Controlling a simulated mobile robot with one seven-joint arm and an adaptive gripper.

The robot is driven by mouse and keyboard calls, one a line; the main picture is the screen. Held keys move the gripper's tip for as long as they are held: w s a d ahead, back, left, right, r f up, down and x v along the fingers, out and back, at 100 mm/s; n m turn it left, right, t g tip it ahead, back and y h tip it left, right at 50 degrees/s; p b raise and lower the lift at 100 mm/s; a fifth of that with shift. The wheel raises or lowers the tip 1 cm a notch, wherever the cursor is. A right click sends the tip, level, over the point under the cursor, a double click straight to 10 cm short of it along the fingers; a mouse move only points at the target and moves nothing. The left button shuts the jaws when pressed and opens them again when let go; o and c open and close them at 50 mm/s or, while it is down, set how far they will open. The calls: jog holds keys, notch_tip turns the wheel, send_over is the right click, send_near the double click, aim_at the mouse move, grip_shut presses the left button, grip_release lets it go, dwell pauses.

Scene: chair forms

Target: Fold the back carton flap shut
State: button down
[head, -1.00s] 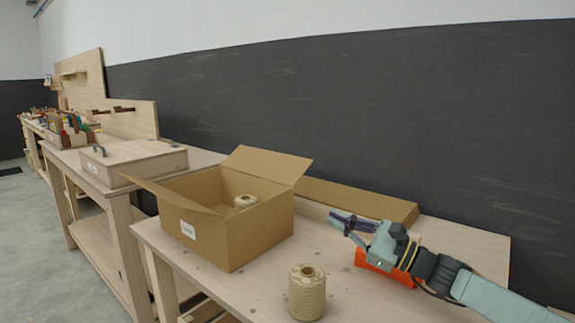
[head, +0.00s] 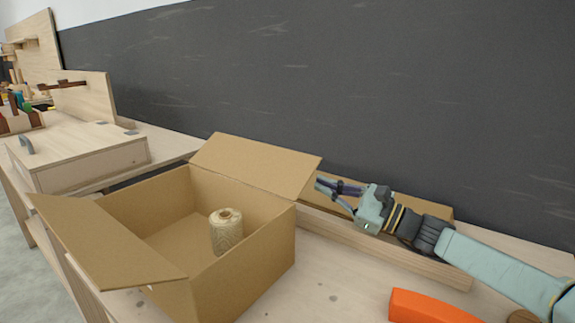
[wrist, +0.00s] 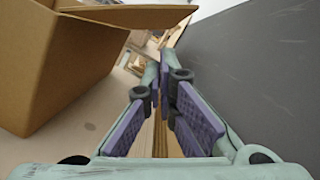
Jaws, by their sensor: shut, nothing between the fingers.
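The open carton (head: 245,275) stands on the workbench with a spool of twine (head: 227,232) inside. Its back flap (head: 255,165) leans up and outward toward the wall. My gripper (head: 318,184) is shut and empty, just right of the back flap's right end and behind the carton. I cannot tell whether its tips touch the flap. In the wrist view, the shut fingers (wrist: 165,70) point along the gap between the carton (wrist: 45,60) and the dark wall, with a flap (wrist: 125,14) above left of the tips.
A long low cardboard box (head: 425,210) lies along the wall under my arm. An orange object (head: 430,307) lies at the front right. A wooden case (head: 85,155) stands on the bench to the left. The dark wall (head: 400,90) is close behind.

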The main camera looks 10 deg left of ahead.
jog(key=p+x, duration=0.2)
jog(key=x, duration=0.6)
jog(key=shift+a+r, duration=0.2)
jog(key=shift+a, duration=0.1)
jog(key=shift+w+a, duration=0.25)
jog(key=shift+a, duration=0.35)
jog(key=shift+r, duration=0.15)
jog(key=shift+s+r, duration=0.15)
jog(key=shift+r, duration=0.45)
send_near(287, 165)
jog(key=shift+w+d+f, duration=0.2)
jog(key=shift+w+f, duration=0.25)
jog(key=shift+w, duration=0.15)
jog(key=shift+w+d+f, duration=0.25)
jog(key=shift+w+f, duration=0.2)
jog(key=shift+w, duration=0.2)
